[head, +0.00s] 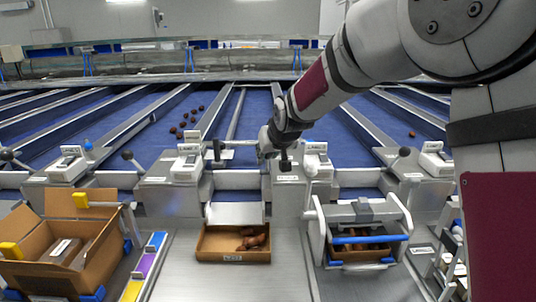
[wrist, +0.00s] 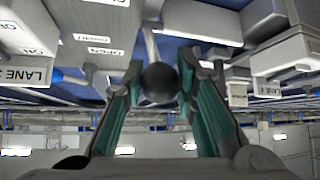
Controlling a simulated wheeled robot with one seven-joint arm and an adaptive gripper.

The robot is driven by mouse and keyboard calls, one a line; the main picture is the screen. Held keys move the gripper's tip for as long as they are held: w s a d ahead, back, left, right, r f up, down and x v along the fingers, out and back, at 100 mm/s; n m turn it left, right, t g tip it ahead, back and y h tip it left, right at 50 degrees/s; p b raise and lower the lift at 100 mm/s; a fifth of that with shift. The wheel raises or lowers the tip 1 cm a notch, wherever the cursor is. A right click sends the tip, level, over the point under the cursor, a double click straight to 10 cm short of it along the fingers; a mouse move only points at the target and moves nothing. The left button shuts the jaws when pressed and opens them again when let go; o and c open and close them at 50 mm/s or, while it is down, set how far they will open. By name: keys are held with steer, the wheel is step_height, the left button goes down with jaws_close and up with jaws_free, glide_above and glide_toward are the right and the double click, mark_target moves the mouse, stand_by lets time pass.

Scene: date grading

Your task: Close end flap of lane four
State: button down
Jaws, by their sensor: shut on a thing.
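My gripper (head: 278,152) is at the front end of the lanes, above a grey control block (head: 286,188). In the wrist view my gripper (wrist: 158,85) has its teal-padded fingers on both sides of a round black lever knob (wrist: 159,82), shut on it. A plate reading LANE 4 (wrist: 266,89) is right of the fingers; another lane plate (wrist: 25,74) is at the left. In the head view a pale end flap (head: 237,213) slopes toward a brown tray (head: 206,244) holding several dates (head: 252,238). The lever's shaft is mostly hidden.
Other black lever knobs (head: 127,155) stand along the lane ends. A metal frame with a blue bar (head: 368,241) stands over a second tray at the right. An open carton (head: 30,240) is at the left. Dates (head: 188,122) lie on a blue lane.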

steer(key=shift+s+a+f, duration=0.1)
steer(key=shift+s+f, duration=0.1)
steer(key=shift+f, duration=0.2)
steer(key=c, duration=1.3)
jaws_free()
steer(key=shift+r, duration=0.1)
steer(key=shift+w, duration=0.1)
steer(key=shift+r, duration=0.15)
steer(key=shift+r, duration=0.15)
steer(key=shift+v, duration=5.85)
